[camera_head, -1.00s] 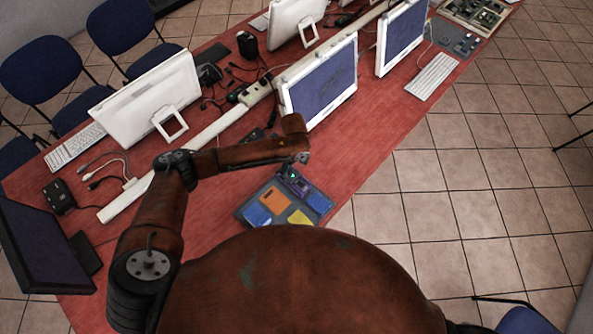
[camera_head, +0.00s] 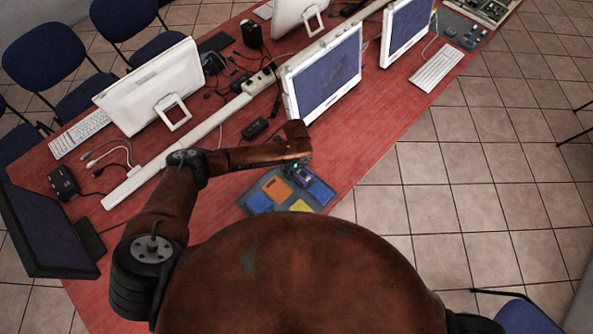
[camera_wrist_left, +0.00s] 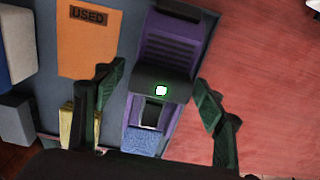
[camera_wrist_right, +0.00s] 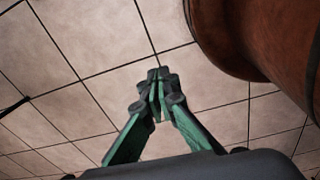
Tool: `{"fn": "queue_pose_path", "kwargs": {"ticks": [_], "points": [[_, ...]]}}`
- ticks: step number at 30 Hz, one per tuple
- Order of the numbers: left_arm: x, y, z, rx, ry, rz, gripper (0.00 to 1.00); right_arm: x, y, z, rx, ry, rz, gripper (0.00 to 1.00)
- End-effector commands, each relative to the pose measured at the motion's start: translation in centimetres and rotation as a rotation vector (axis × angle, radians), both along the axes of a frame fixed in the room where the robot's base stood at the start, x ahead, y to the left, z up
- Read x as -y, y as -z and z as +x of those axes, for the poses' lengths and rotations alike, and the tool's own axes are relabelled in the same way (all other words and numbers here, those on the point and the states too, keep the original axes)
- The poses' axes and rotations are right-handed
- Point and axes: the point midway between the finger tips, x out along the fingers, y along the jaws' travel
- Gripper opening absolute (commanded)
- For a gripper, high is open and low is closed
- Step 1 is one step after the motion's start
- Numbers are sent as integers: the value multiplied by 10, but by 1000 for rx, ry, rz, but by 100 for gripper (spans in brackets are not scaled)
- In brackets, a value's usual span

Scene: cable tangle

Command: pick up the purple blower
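The purple blower (camera_head: 301,178) lies at the far right corner of a grey tray (camera_head: 243,198) on the red table. In the left wrist view the blower (camera_wrist_left: 180,52) is a purple body with a dark band and a small lit green-white square. My left gripper (camera_wrist_left: 157,85) is open, with one finger on each side of the blower and gaps visible. In the head view this gripper (camera_head: 300,160) is over the blower, its fingers hard to make out. My right gripper (camera_wrist_right: 158,78) has its fingertips together, empty, above the tiled floor.
An orange "USED" card (camera_wrist_left: 88,38) lies on the tray left of the blower. A white monitor (camera_head: 325,72) stands behind the left gripper, and a black adapter (camera_head: 254,129) lies beyond the forearm. Bare red table (camera_wrist_left: 270,70) is right of the blower.

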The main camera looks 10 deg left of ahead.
Motion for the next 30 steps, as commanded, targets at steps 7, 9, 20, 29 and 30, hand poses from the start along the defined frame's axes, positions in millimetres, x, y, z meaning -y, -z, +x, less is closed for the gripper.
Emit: {"fn": "queue_pose_path", "kwargs": {"ticks": [7, 9, 20, 29, 30], "points": [[0, 0, 0, 0, -1, 0, 45, 0, 1, -9, -12, 2, 0, 0], [0, 0, 0, 0, -1, 0, 40, 1, 1, -12, -15, 3, -1, 0], [0, 0, 0, 0, -1, 0, 16, 1, 1, -12, -16, 3, -1, 0], [0, -1, 1, 1, -1, -1, 12, 1, 1, -10, -14, 2, -1, 0], [0, -2, 1, 2, -1, -1, 12, 1, 1, -10, -13, 2, 0, 0]]}}
